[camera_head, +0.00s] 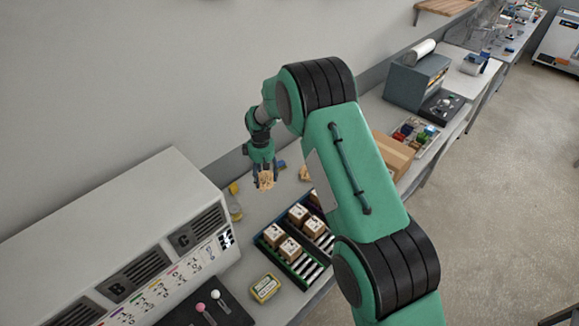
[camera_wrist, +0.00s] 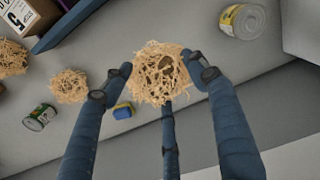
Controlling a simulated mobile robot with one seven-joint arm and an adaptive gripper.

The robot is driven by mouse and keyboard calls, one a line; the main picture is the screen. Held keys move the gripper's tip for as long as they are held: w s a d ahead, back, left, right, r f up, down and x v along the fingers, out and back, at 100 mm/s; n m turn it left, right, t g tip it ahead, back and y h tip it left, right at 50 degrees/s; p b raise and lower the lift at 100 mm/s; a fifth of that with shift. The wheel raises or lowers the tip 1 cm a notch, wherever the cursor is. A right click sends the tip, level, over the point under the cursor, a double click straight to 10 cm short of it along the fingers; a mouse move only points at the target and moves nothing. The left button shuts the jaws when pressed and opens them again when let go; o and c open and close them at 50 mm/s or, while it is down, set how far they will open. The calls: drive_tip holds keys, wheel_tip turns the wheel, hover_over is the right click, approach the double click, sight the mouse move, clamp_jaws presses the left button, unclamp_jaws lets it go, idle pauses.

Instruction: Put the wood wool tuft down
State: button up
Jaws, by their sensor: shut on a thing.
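The wood wool tuft (camera_wrist: 160,72) is a pale straw-coloured ball of curled strands with a darker hollow in it. My gripper (camera_head: 264,177) is shut on it, with the blue-grey fingers around its sides in the wrist view. In the head view the held tuft (camera_head: 267,182) hangs at the fingertips, near the wall side of the bench (camera_head: 246,256). I cannot tell how high above the bench it is. Two other tufts lie on the bench at the left of the wrist view, one nearer (camera_wrist: 70,86) and one at the edge (camera_wrist: 10,58).
A tray with cartons (camera_head: 268,243) stands in front of the gripper. A yellow tin (camera_head: 265,288) is near the front. A grey labelled unit (camera_head: 120,225) stands left.

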drive_tip(key=w+d+r+m, duration=0.2)
drive_tip(key=d+m, duration=0.3)
drive_tip(key=d, duration=1)
drive_tip(key=w+d+r+m, duration=0.2)
drive_tip(key=d+m, duration=0.4)
drive_tip(key=d, duration=0.8)
drive_tip(key=s+d+r+m, duration=0.1)
drive_tip(key=s+d+m, duration=0.1)
drive_tip(key=d, duration=0.6)
drive_tip(key=s+d+m, duration=0.2)
drive_tip(key=d+m, duration=0.2)
drive_tip(key=d, duration=0.5)
drive_tip(key=s+d+r+m+p, duration=0.1)
drive_tip(key=d+m, duration=0.3)
drive_tip(key=d, duration=0.4)
drive_tip(key=shift+s+d+r, duration=0.25)
drive_tip(key=shift+s+r, duration=0.1)
drive_tip(key=shift+s, duration=0.1)
drive_tip(key=p, duration=0.3)
hover_over(394, 157)
drive_tip(key=shift+s+f, duration=0.1)
drive_tip(key=shift+f, duration=0.6)
